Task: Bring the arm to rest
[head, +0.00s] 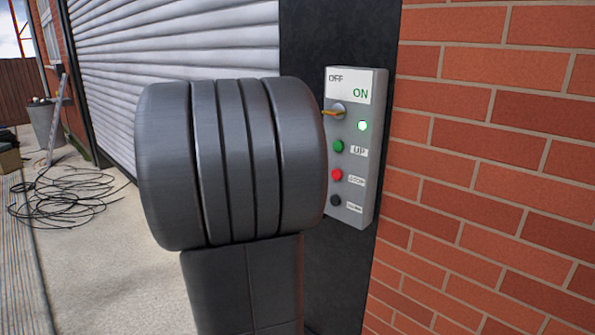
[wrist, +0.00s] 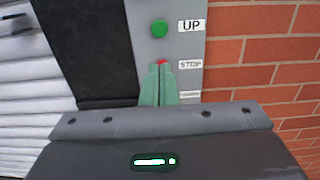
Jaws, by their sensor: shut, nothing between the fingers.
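My gripper (wrist: 158,85) shows in the wrist view with its green fingers shut and empty. In that picture the fingertips overlap the lower part of the control box (wrist: 165,10), just at the red STOP button (wrist: 162,62); I cannot tell whether they touch it. The green UP button (wrist: 159,28) is above them. In the head view my dark arm fills the middle and hides the gripper. The grey control box (head: 352,190) is on the wall, its key switch (head: 338,110) near ON and a green light (head: 362,126) lit.
A brick wall (head: 490,150) is to the right of the box. A closed roller shutter (head: 180,50) is to the left. A coil of black cable (head: 65,195) lies on the concrete floor at far left, with a grey planter (head: 45,125) behind it.

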